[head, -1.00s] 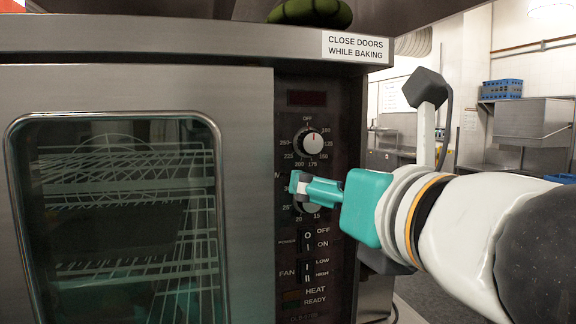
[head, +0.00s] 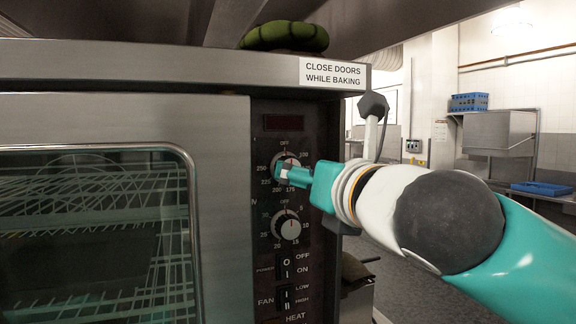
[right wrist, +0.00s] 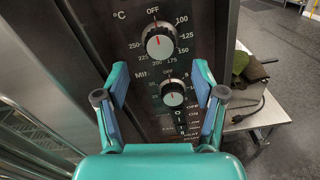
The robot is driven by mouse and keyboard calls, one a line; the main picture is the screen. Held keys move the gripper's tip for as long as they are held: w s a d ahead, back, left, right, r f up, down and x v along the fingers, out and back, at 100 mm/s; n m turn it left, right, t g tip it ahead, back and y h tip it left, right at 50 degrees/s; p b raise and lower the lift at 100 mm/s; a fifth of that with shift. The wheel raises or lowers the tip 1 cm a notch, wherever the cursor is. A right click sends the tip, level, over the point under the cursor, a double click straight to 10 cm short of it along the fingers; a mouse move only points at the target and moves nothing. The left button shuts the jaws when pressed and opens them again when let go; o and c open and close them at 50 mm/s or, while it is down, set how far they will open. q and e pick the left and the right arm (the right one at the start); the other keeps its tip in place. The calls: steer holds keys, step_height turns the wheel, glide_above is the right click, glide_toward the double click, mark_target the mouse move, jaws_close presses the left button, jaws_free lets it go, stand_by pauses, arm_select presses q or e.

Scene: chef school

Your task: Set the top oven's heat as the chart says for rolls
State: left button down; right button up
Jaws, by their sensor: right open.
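The oven's control panel (head: 258,200) has two round silver knobs. The upper heat knob (right wrist: 160,42) is ringed by numbers from 100 to 250 with OFF at the top, and its mark appears to point up near OFF. In the head view the heat knob (head: 287,158) is partly hidden by my right gripper (head: 283,173). The lower timer knob (head: 290,226) is clear of it. In the right wrist view my right gripper (right wrist: 161,70) is open and empty, its fingers spread to either side below the heat knob. My left gripper is out of view. I can read no chart.
The oven's glass door (head: 95,230) is shut, with wire racks behind it. Power and fan switches (head: 285,268) sit below the knobs. A green rounded object (head: 285,37) lies on top of the oven. A sign (head: 333,73) hangs over the panel's upper right.

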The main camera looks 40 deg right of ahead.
steer(key=p+x, duration=0.1)
steer(key=x, duration=0.6)
steer(key=c, duration=1.1)
